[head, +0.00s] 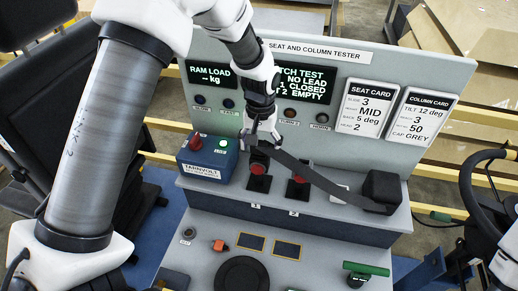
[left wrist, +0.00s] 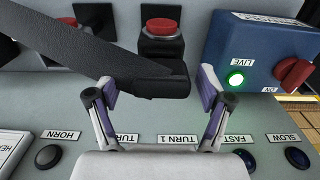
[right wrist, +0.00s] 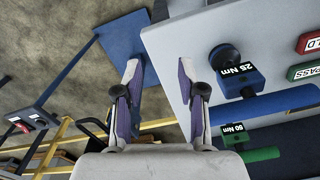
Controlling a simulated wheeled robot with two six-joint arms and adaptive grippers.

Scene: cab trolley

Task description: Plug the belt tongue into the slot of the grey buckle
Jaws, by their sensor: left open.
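The black belt strap (head: 325,182) runs from a black box (head: 382,190) at the right to my left gripper (head: 262,137). Its dark end (left wrist: 155,86) lies between my left fingers in the left wrist view; the fingers stand open at either side of it. Two dark buckles with red tops, buckle 1 (head: 259,176) and buckle 2 (head: 298,188), stand on the ledge just below. Both look near black, so I cannot tell which is the grey one. Their slots are not clear. My right gripper (right wrist: 158,72) is open and empty, away from the belt.
A blue box (head: 208,155) with a red knob and lit green button stands left of buckle 1. The upright panel (head: 345,62) is close behind my left gripper. Blue and green handled tools (right wrist: 240,78) lie near my right gripper. A steering wheel (head: 482,190) is at far right.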

